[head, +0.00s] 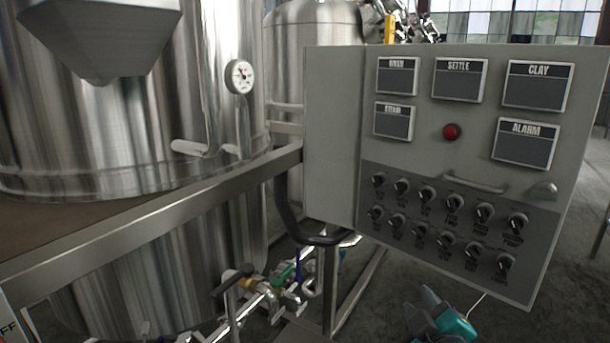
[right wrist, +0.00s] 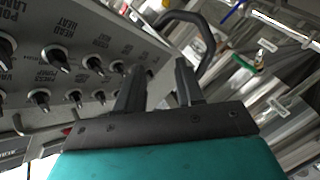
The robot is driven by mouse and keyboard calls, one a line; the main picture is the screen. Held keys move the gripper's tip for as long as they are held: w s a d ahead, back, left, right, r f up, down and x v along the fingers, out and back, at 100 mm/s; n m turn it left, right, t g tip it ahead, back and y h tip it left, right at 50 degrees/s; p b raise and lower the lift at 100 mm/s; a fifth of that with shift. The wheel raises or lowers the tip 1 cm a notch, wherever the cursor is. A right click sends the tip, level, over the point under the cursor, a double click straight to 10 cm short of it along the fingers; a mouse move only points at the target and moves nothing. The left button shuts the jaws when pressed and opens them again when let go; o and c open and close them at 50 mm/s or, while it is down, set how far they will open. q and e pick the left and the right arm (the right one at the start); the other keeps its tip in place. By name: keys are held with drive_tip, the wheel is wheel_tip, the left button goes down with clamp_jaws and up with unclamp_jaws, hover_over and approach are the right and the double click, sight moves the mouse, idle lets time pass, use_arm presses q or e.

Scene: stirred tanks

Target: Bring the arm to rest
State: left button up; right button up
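My right gripper (head: 421,304) is low in the head view, below the grey control panel (head: 340,140), with its teal body at the bottom edge. In the right wrist view its two dark fingers (right wrist: 158,75) stand apart with nothing between them. The panel's knobs (right wrist: 55,58) show to the left of the fingers in that view. The gripper appears clear of the panel. My left gripper is in neither view.
The panel has display windows (head: 458,80), a red lamp (head: 451,132), a handle (head: 475,183) and rows of black knobs (head: 484,213). A steel tank (head: 90,120) with a gauge (head: 240,76) stands left behind a metal rail (head: 150,228). Pipes and valves (head: 262,290) lie low in the middle.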

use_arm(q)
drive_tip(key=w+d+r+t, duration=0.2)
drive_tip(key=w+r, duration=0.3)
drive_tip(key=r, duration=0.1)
use_arm(e)
drive_tip(key=s+a+f+m+g+y, duration=0.2)
drive_tip(key=s+a+f+m+g, duration=0.15)
drive_tip(key=s+f, duration=0.55)
drive_tip(key=s+a+f+m+g+y, duration=0.2)
drive_tip(key=s+f+m, duration=0.2)
drive_tip(key=s+f, duration=0.55)
use_arm(q)
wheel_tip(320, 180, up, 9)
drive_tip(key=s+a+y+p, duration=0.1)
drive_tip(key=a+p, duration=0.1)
drive_tip(key=p, duration=1.1)
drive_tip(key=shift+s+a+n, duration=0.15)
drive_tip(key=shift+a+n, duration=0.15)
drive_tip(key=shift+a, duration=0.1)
use_arm(e)
wheel_tip(320, 180, up, 10)
drive_tip(key=s+d+h, duration=0.1)
drive_tip(key=s+d, duration=0.1)
drive_tip(key=shift+s+d+r, duration=0.2)
drive_tip(key=shift+s+r, duration=0.05)
drive_tip(key=shift+s, duration=0.05)
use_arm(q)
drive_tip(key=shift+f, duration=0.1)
